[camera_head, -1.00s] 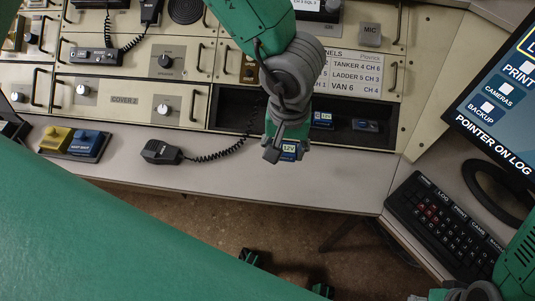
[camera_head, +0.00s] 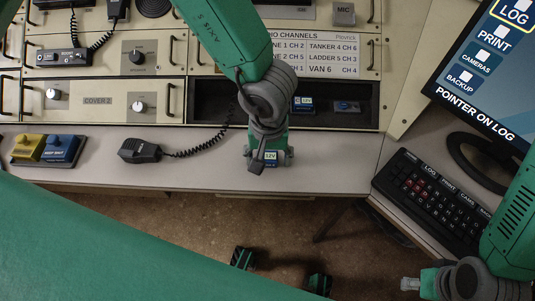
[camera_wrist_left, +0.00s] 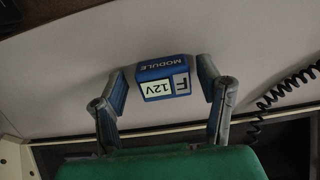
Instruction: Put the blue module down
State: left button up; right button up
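The blue module (camera_head: 270,158), with a pale 12V label, is on the light desk strip in front of the open console bay. In the left wrist view the module (camera_wrist_left: 164,80) sits between the fingers of my left gripper (camera_wrist_left: 163,84), with a narrow gap on each side. My left gripper (camera_head: 267,156) is open around it, just over the desk. My right gripper (camera_head: 411,284) is at the lower right, away from the module; its finger opening is too small to judge.
The dark bay (camera_head: 323,117) behind holds another blue 12V module (camera_head: 302,104) and a blue part (camera_head: 347,106). A handset (camera_head: 139,150) with a coiled cord lies left of my gripper. A yellow and a blue button block (camera_head: 60,148) sit further left. A keyboard (camera_head: 436,203) is at right.

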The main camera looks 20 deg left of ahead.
aim_at(268, 158)
pick_arm(q)
jog(key=shift+d, duration=0.2)
jog(key=shift+a+r, duration=0.15)
jog(key=shift+r, duration=0.05)
notch_tip(268, 158, up, 12)
jog(key=p, duration=0.3)
jog(key=shift+p, duration=0.3)
jog(key=shift+a+f, duration=0.15)
